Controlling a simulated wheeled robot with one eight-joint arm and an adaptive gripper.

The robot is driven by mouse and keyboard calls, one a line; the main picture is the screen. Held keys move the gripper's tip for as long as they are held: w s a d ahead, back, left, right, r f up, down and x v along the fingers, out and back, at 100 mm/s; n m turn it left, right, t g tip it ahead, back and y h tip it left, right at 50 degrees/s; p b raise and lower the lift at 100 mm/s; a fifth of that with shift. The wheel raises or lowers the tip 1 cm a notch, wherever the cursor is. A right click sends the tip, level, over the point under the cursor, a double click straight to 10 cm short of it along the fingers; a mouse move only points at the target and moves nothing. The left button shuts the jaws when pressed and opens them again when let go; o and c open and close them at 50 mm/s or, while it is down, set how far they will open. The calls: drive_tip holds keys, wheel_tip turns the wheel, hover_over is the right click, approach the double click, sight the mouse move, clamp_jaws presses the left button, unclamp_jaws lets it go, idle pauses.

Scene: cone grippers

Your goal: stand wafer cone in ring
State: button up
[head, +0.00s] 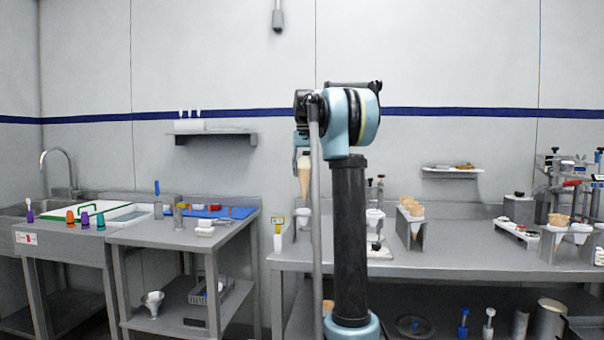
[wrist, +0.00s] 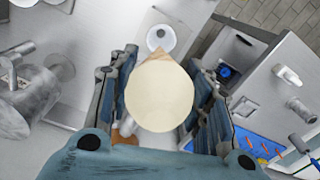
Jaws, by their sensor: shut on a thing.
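The tan wafer cone (head: 304,178) hangs point down below my gripper (head: 303,154) in the head view, clear of the counter. In the wrist view its round cream top (wrist: 158,98) faces the camera, with the tan tip (wrist: 166,53) showing past it. My gripper (wrist: 161,100) is shut on the cone, one finger on each side. A white ring (wrist: 160,38) with a dark centre lies just beyond the tip in the wrist view; the cone is apart from it.
A metal rack (head: 411,228) with several wafer cones stands on the counter (head: 460,259), right of my arm. Another holder with cones (head: 560,228) stands farther right. A side table (head: 170,235) with a blue mat (head: 225,212) is at left, across a floor gap.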

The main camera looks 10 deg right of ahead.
sight(304, 197)
drive_tip(key=shift+a, duration=0.15)
drive_tip(key=shift+f, duration=0.15)
drive_tip(key=shift+s+f, duration=0.1)
drive_tip(key=shift+f, duration=1.75)
wheel_tip(304, 197, down, 9)
drive_tip(key=shift+f, duration=0.15)
idle(3.4)
drive_tip(key=o, duration=0.8)
wheel_tip(304, 197, up, 12)
